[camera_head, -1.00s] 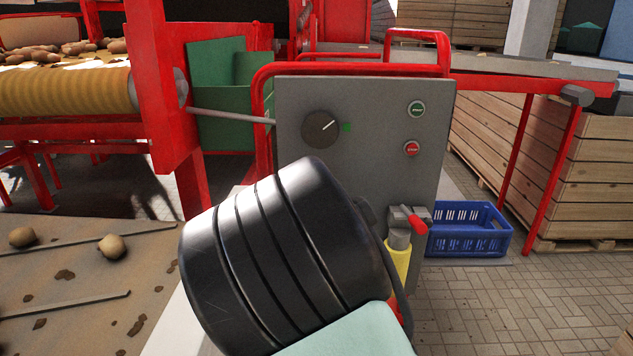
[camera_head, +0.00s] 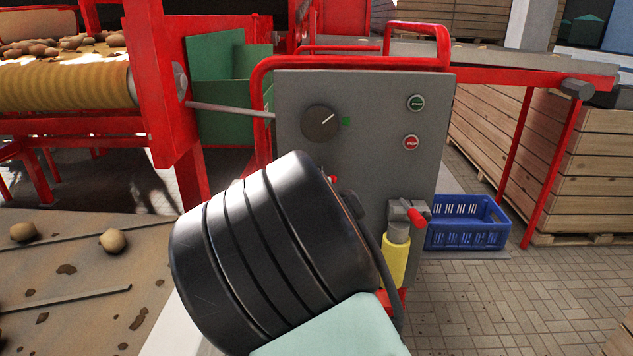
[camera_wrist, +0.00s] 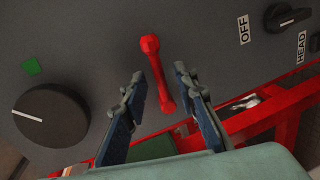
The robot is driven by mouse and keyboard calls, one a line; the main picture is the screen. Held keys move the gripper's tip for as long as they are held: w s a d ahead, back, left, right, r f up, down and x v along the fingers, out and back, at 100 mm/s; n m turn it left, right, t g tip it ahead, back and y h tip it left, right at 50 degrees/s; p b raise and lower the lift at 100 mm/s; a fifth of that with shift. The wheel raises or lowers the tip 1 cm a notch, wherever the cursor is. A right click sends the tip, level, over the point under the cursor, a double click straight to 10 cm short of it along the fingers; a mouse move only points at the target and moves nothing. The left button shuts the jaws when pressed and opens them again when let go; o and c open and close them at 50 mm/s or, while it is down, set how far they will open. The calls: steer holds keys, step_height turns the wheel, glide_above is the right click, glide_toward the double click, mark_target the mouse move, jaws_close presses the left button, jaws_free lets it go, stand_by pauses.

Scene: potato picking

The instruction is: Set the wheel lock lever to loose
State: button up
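A red lever with rounded ends (camera_wrist: 157,73) sits on the grey control panel in the wrist view. Only a small red part of it (camera_head: 333,179) shows past my arm in the head view. My gripper (camera_wrist: 160,85) is open, with one blue-grey finger on each side of the lever and gaps on both sides. In the head view my dark wrist hides the fingers. A second red handle (camera_head: 417,217) sits on a grey fitting above a yellow cylinder at the panel's lower right. No label shows which one is the wheel lock lever.
The panel (camera_head: 370,95) carries a black dial (camera_head: 320,124), a green button (camera_head: 416,103) and a red button (camera_head: 411,142). A black knob (camera_wrist: 285,17) lies near an OFF label. Red rails frame the panel. A blue crate (camera_head: 468,238) stands on the floor at right.

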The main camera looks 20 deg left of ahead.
steer(key=shift+s, duration=0.1)
steer(key=v, duration=1.1)
steer(key=shift+s+d, duration=0.2)
steer(key=shift+s, duration=0.15)
steer(key=shift+r, duration=0.15)
